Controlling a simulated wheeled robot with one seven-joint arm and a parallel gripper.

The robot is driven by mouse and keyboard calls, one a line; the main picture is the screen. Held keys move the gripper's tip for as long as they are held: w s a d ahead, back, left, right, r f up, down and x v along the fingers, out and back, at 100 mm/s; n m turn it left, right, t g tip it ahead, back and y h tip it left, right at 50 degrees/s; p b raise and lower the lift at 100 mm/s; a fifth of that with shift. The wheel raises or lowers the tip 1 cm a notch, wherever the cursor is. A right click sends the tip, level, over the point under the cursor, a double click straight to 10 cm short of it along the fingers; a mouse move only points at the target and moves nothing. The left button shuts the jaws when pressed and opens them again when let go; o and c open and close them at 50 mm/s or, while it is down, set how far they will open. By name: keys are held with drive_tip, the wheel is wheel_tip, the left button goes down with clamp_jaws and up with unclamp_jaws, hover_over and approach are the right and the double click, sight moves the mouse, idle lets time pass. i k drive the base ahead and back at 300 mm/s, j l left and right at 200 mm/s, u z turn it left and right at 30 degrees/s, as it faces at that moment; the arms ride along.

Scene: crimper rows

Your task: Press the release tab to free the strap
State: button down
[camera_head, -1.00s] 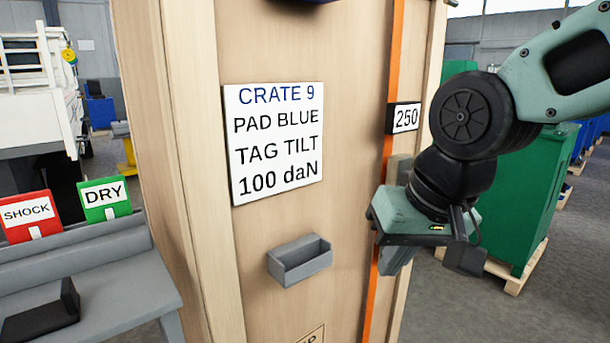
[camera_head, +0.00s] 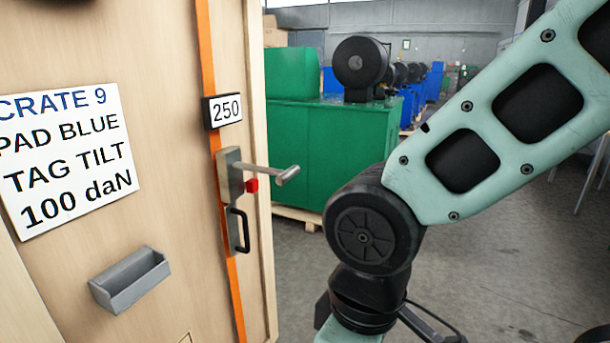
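An orange strap (camera_head: 206,60) runs down the face of a wooden crate. A grey tensioner (camera_head: 229,180) sits on the strap below a plate reading 250 (camera_head: 226,110). A metal lever (camera_head: 272,172) sticks out from it to the right. A small red tab (camera_head: 252,185) shows just under the lever. A black loop handle (camera_head: 241,230) is on the tensioner's lower part. My wrist stands to the right of the tensioner and lower, clear of it in the picture. Only a sliver of teal housing shows at the lower edge; my gripper's fingers are out of the picture.
A white sign (camera_head: 65,160) reads CRATE 9, PAD BLUE, TAG TILT, 100 daN. A grey open bin (camera_head: 130,278) juts from the crate below it. A green cabinet (camera_head: 335,150) stands behind the crate. Grey floor (camera_head: 480,270) is open to the right.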

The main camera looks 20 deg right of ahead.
sight(252, 186)
drive_tip(key=i+j+u, duration=0.25)
drive_tip(key=i+j, duration=0.45)
